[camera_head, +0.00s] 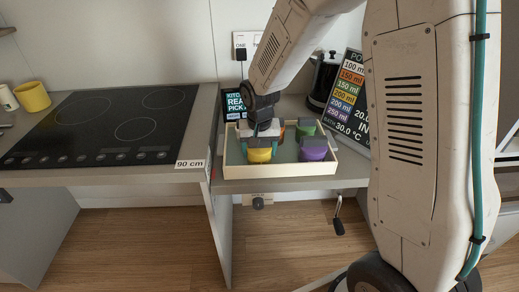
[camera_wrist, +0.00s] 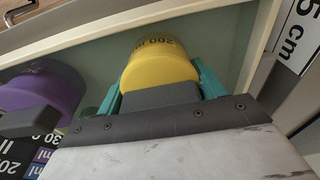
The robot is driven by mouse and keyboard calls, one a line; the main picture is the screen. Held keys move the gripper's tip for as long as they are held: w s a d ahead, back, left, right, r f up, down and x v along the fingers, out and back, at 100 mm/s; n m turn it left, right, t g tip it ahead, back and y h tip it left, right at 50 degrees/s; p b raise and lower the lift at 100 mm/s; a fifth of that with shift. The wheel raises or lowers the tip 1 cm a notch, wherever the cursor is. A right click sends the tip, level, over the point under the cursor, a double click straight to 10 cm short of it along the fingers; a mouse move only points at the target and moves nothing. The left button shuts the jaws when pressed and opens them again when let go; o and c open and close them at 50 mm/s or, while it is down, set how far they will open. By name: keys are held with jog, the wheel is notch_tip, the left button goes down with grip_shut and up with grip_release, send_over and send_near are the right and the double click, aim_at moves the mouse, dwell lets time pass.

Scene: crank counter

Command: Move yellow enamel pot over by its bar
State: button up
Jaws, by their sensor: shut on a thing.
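The yellow enamel pot (camera_head: 259,156) sits in the front left part of a shallow cream-rimmed tray (camera_head: 290,184) on the lower counter. In the wrist view the yellow pot (camera_wrist: 160,63) shows a 200 marking and a dark grey bar (camera_wrist: 160,96) on its near side. My gripper (camera_head: 261,142) is over it from above. Its teal fingers (camera_wrist: 160,88) stand on both sides of the bar, shut on it. Whether the pot's base touches the tray floor is hard to tell.
A purple pot (camera_head: 313,150) sits to the right in the tray, a green pot (camera_head: 306,127) behind it. Another pot behind the gripper is mostly hidden. The hob (camera_head: 120,125) is left, a black kettle (camera_head: 325,78) behind, and a crank (camera_head: 338,218) hangs below the counter front.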

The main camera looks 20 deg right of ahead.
aim_at(260, 149)
jog(key=shift+f, duration=0.15)
jog(key=o, duration=1.3)
notch_tip(260, 149, up, 12)
jog(key=s, duration=0.1)
jog(key=s+d+r+n, duration=0.1)
jog(key=s+r, duration=0.2)
jog(key=s, duration=0.6)
jog(key=s+d+r+n, duration=0.1)
jog(key=s+r, duration=0.2)
jog(key=s, duration=0.7)
jog(key=s+d+r+n, duration=0.1)
jog(key=s+r, duration=0.2)
jog(key=s, duration=0.7)
jog(key=shift+s+n, duration=0.2)
jog(key=shift+n, duration=0.1)
